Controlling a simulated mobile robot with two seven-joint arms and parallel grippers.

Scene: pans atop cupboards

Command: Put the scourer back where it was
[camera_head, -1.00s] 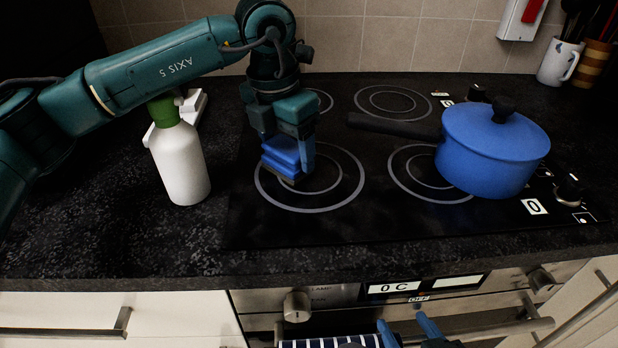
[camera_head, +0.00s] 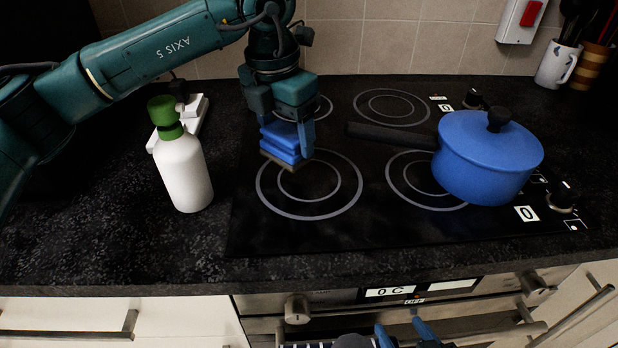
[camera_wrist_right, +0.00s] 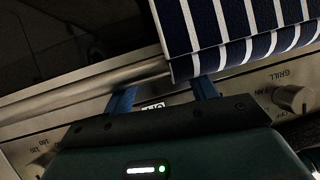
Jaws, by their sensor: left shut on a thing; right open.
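The scourer (camera_head: 281,143) is a blue block with a thin brownish layer underneath. My left gripper (camera_head: 288,136) is shut on it and holds it upright above the rear edge of the front-left hob ring, slightly tilted. The gripper hides part of the scourer's top and sides. My right gripper (camera_head: 403,334) is open and empty, low in front of the oven. Its two blue fingers also show in the right wrist view (camera_wrist_right: 164,96), near the oven panel and the striped towel.
A white bottle with a green cap (camera_head: 184,172) stands left of the black hob (camera_head: 350,228). A white stand (camera_head: 196,112) is behind it. A blue lidded pan (camera_head: 487,160) sits on the right, handle pointing left. A striped towel (camera_wrist_right: 240,28) hangs at the oven. The front-left counter is clear.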

